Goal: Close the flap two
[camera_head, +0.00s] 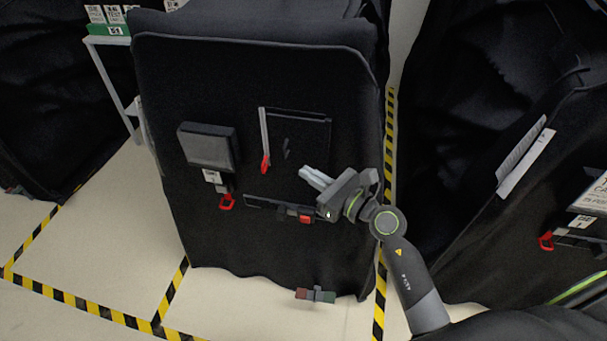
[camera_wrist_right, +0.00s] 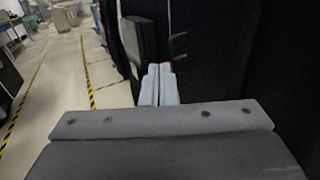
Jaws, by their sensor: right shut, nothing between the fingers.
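A black-covered cart (camera_head: 270,75) stands in the middle of the head view. Its front has a dark rectangular opening (camera_head: 300,138) with a thin light flap (camera_head: 263,135) standing out along its left edge, a red tab at its lower end. A strip with a red tab (camera_head: 305,219) lies below the opening. No number is readable on the flaps, so I cannot tell which is flap two. My right gripper (camera_head: 306,173) is shut and empty, in front of the opening's lower right part. Its fingers (camera_wrist_right: 159,85) point toward the cart in the wrist view. My left gripper is not in view.
A grey box (camera_head: 208,147) with a red tab hangs left of the opening. Other covered carts (camera_head: 495,90) stand at both sides. Yellow-black tape (camera_head: 85,306) marks the pale floor, which is clear at the front left.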

